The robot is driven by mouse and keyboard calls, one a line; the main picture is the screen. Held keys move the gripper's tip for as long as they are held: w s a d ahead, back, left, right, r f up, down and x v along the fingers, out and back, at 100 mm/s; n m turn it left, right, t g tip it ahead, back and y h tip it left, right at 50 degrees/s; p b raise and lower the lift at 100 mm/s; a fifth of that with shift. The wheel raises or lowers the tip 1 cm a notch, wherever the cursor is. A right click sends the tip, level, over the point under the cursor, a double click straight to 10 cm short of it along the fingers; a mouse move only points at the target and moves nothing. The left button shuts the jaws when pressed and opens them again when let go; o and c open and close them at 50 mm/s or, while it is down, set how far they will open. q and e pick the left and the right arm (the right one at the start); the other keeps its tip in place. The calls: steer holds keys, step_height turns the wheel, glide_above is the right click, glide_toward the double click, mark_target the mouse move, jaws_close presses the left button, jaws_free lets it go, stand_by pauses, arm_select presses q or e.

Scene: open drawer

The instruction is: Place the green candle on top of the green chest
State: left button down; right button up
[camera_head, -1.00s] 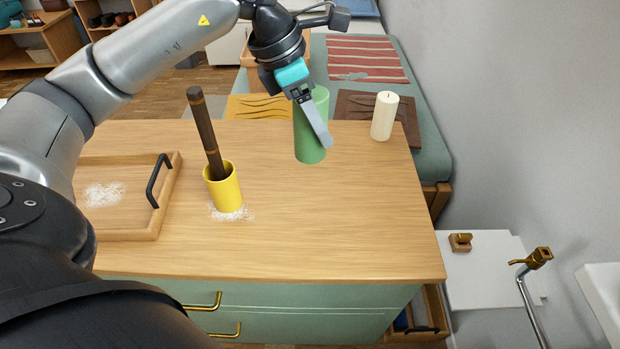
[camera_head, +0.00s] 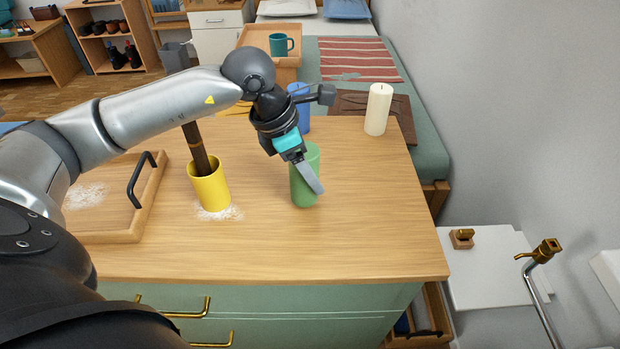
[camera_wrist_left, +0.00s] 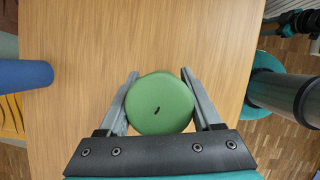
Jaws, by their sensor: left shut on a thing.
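The green candle (camera_head: 305,186) stands upright at the middle of the wooden top of the green chest (camera_head: 290,298). My left gripper (camera_head: 307,172) is shut on the candle, one finger showing along its near side. In the left wrist view the round green top of the candle (camera_wrist_left: 160,104) with its dark wick sits between both fingers. The candle's base appears at the chest top; I cannot tell whether it touches. My right gripper is not in view.
A yellow cup (camera_head: 210,187) with a dark stick stands left of the candle. A wooden tray (camera_head: 150,200) lies further left. A blue candle (camera_head: 300,105) stands behind my gripper, a white candle (camera_head: 378,109) at the back right. The right part of the top is clear.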

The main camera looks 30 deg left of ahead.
arm_select(q)
steer(key=shift+f, duration=0.95)
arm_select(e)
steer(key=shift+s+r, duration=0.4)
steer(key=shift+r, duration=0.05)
arm_select(q)
steer(key=shift+c, duration=0.3)
jaws_free()
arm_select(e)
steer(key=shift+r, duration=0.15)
arm_select(q)
steer(key=shift+a+r, duration=0.1)
steer(key=shift+r, duration=0.1)
steer(key=p+v, duration=0.3)
steer(key=v, duration=0.8)
steer(key=shift+s+r, duration=0.15)
steer(key=shift+r, duration=0.2)
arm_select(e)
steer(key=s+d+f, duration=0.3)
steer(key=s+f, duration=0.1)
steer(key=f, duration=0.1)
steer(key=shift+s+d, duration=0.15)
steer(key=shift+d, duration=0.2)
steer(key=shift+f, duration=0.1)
